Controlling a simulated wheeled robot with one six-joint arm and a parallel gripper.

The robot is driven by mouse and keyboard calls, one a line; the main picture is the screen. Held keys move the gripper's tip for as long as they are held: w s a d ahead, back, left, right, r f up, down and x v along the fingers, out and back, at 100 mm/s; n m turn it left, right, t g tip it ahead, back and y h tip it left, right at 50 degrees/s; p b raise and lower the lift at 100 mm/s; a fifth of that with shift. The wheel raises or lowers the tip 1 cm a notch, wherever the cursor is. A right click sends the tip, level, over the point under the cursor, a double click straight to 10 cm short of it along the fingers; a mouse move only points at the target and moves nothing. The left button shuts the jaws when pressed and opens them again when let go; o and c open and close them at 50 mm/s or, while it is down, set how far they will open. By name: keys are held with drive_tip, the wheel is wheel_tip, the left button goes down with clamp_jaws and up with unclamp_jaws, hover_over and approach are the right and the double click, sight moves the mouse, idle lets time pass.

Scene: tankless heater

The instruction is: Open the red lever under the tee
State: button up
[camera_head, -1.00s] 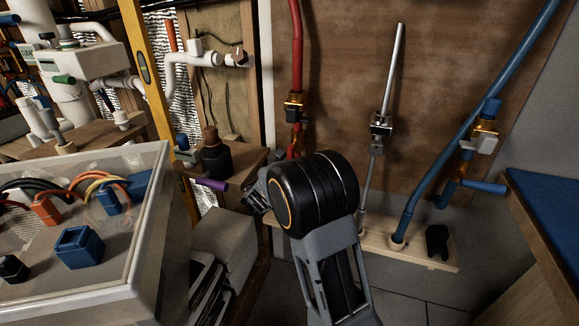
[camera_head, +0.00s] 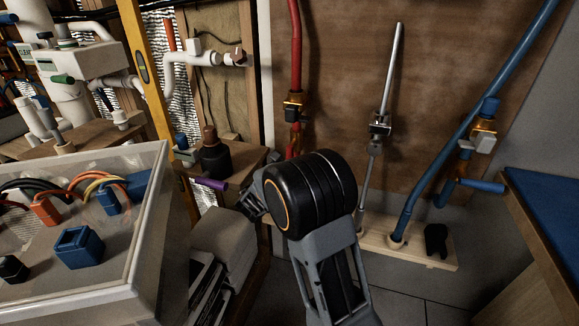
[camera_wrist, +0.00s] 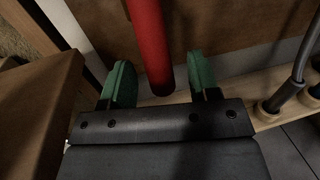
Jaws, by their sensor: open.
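A red pipe (camera_head: 295,50) runs down the brown board to a brass tee (camera_head: 293,106) in the head view. A short red part (camera_head: 293,148) shows under the tee, and my arm hides what lies below it. In the wrist view, a red bar (camera_wrist: 150,45), which looks like the red lever, comes from the top edge and ends between the fingers. My gripper (camera_wrist: 160,83) is open, with one green fingertip on each side of the bar. Gaps show on both sides; I cannot tell their depth. In the head view the fingers are mostly hidden by my wrist.
A blue pipe (camera_head: 480,95) with a blue lever (camera_head: 480,186) and a metal rod (camera_head: 392,75) stand to the right. A wooden strip (camera_head: 420,252) lies below them. A wooden shelf (camera_head: 240,165) and a clear box (camera_head: 140,240) are to the left.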

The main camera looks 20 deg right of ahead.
drive_tip(key=p+v, duration=0.2)
drive_tip(key=v, duration=1)
